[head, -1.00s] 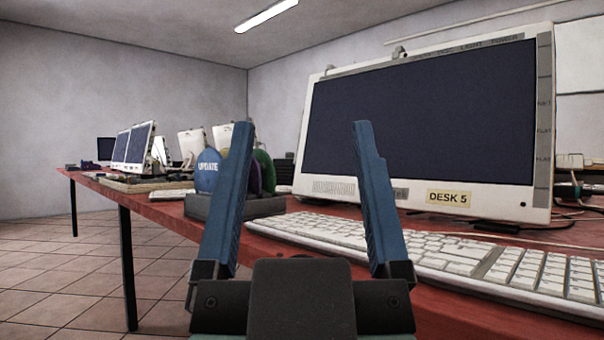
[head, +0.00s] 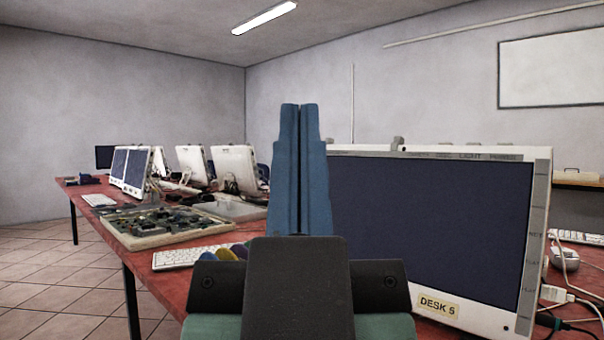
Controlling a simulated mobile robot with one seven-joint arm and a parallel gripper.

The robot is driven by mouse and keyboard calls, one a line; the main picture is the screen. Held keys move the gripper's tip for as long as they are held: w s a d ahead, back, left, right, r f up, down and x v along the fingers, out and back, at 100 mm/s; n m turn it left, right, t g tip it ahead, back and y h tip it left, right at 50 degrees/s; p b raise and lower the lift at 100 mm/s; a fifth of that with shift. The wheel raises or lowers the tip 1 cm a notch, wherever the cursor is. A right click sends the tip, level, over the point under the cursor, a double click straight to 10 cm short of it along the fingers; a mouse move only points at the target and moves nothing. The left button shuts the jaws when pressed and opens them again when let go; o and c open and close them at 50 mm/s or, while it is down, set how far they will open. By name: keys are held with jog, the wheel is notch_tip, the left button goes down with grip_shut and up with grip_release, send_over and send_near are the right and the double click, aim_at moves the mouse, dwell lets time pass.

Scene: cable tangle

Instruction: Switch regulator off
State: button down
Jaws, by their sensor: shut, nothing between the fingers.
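My gripper (head: 300,112) stands upright in the middle of the head view. Its two blue fingers are pressed together with nothing between them. It is in front of the left edge of a white monitor (head: 440,225) labelled DESK 5, apart from the desk items behind. I cannot make out a regulator or its switch in this view. My gripper and its dark body hide part of the desk and the monitor's left side.
A red desk (head: 165,262) runs back to the left, carrying a tray of circuit boards (head: 175,222), a keyboard (head: 190,257) and several monitors. Rounded coloured items (head: 232,251) show beside my gripper's body. Cables (head: 562,290) lie at the right. Tiled floor at left is clear.

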notch_tip(320, 180, up, 46)
jog(key=p, duration=4.3)
jog(key=shift+f, duration=0.2)
